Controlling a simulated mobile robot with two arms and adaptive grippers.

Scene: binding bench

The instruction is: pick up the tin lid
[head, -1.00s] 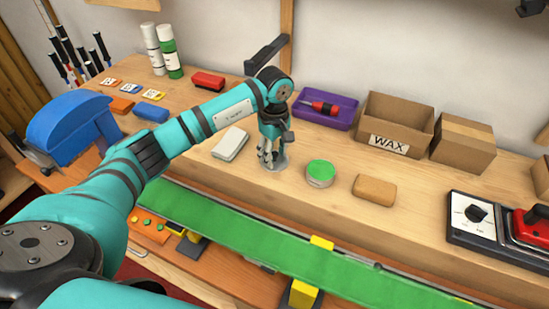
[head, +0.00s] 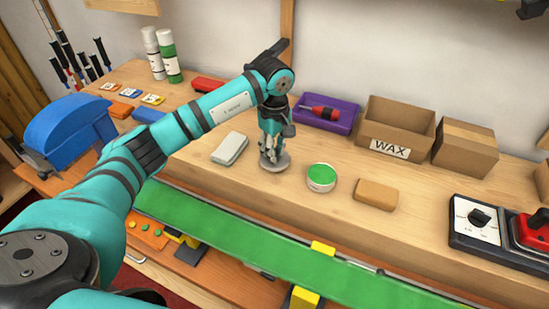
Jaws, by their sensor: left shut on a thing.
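The tin lid (head: 279,165) is a flat grey disc over the wooden bench, left of the round tin with a green top (head: 321,177). My left gripper (head: 269,155) points straight down and is shut on the lid; the fingers cover part of it. The lid looks level and very slightly above the bench top, though the gap is hard to make out. My right gripper is not in view.
A pale grey block (head: 230,148) lies left of the lid, a tan block (head: 376,194) right of the tin. Behind are a purple tray (head: 342,113) and the WAX box (head: 395,128). A green strip (head: 240,235) runs along the front.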

